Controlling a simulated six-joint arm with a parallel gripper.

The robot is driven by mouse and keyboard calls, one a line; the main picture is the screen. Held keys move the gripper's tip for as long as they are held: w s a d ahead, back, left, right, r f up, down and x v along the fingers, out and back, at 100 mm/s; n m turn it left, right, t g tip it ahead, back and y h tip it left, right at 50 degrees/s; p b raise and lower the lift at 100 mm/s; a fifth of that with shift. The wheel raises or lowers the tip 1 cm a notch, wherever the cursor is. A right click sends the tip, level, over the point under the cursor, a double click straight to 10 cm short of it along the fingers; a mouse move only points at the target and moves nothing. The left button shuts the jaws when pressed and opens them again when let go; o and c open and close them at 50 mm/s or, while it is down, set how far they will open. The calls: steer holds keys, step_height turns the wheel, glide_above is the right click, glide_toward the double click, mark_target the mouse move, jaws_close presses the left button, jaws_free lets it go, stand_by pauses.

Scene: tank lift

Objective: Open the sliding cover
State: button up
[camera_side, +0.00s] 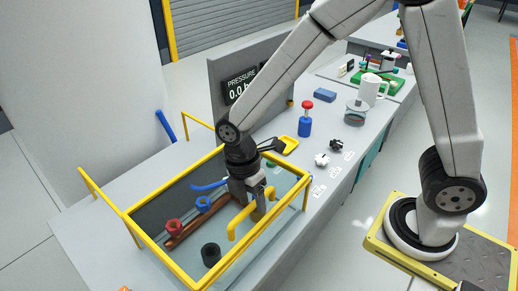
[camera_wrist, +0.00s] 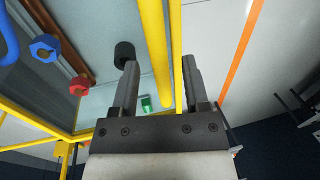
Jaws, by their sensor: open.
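The sliding cover is hard to make out; a clear, glassy pane seems to lie within the yellow frame (camera_side: 170,268) of the tank. A thick yellow bent handle (camera_side: 240,219) stands at the tank's near right side. My gripper (camera_side: 258,212) points down beside it in the side view. In the wrist view my gripper (camera_wrist: 160,64) is open, and the yellow handle (camera_wrist: 153,35) runs between its two fingers with gaps on both sides. I cannot tell whether the fingertips are level with the handle.
Inside the tank are a red valve (camera_side: 173,227), a blue valve (camera_side: 203,204), a brown pipe (camera_side: 188,232) and a black cylinder (camera_side: 211,254). A pressure panel (camera_side: 238,88) rises behind the tank.

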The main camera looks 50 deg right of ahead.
jaws_close()
stand_by(1.3)
